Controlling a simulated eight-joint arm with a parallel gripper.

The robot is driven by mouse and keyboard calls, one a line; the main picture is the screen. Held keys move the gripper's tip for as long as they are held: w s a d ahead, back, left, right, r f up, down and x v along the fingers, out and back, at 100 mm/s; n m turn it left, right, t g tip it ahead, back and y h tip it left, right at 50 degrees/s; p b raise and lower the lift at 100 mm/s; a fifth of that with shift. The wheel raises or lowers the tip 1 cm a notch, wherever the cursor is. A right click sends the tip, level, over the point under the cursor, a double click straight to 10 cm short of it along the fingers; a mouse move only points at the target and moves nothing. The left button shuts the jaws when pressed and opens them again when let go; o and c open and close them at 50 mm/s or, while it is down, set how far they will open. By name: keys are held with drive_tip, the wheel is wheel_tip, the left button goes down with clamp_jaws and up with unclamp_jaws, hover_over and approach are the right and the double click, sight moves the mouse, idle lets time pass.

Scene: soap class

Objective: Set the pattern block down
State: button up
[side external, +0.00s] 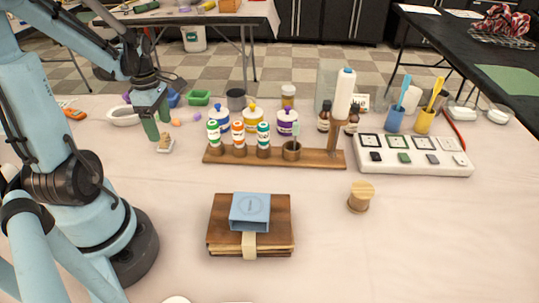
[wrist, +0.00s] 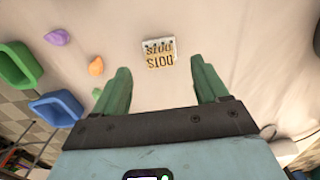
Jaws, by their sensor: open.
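The pattern block appears to be the small tan block (side external: 165,145) standing on the pale cloth, at the left of the side view. In the wrist view this block (wrist: 159,52) shows dark lettering on its face. My gripper (side external: 157,121) has green fingers and is open and empty, just above and beside the block. In the wrist view the fingers of my gripper (wrist: 160,75) are spread wide, with the block beyond their tips and between their lines. No contact between fingers and block shows.
A purple stone (wrist: 57,37), an orange stone (wrist: 96,66), a green bin (wrist: 18,65) and a blue bin (wrist: 56,108) lie nearby. A wooden rack (side external: 225,155) with paint bottles stands right of the block. A wooden box (side external: 223,232) is nearer the front. Cloth between is clear.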

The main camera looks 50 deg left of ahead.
sight(163, 136)
wheel_tip(163, 136, up, 7)
drive_tip(key=w+d+m+t, duration=0.3)
drive_tip(key=w+d+m, duration=0.1)
drive_tip(key=d+m, duration=0.7)
drive_tip(key=w+d+r+m+t, duration=0.1)
drive_tip(key=w+d+m+t, duration=0.3)
drive_tip(key=d+m, duration=0.7)
drive_tip(key=m, duration=0.5)
drive_tip(key=shift+d+r, duration=0.3)
drive_tip(key=shift+d, duration=0.1)
